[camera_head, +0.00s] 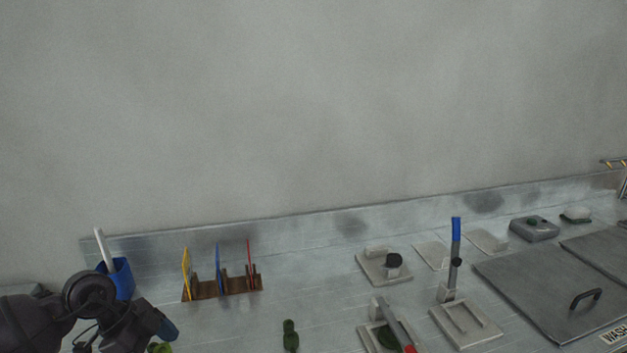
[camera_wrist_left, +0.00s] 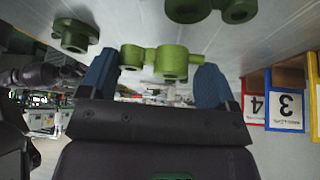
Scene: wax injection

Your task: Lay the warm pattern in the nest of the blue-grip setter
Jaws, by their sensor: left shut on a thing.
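My left gripper (camera_wrist_left: 155,78) is shut on a light green pattern (camera_wrist_left: 170,62), held between its blue fingertips. In the head view this gripper is low at the left, with a bit of the green pattern (camera_head: 160,347) showing at the bottom edge. The blue-grip setter stands at the right: its upright blue grip (camera_head: 456,230) rises behind a pale square base (camera_head: 484,331) with a raised rib. No pattern shows on that base. My left gripper is far to its left. My right gripper is not in view.
A red-grip setter (camera_head: 408,346) with a dark green piece stands left of the blue one. A dark green pattern (camera_head: 290,336) lies mid-bench. A card rack (camera_head: 205,293) and blue cup (camera_head: 122,280) stand left. A handled lid (camera_head: 530,290) lies right.

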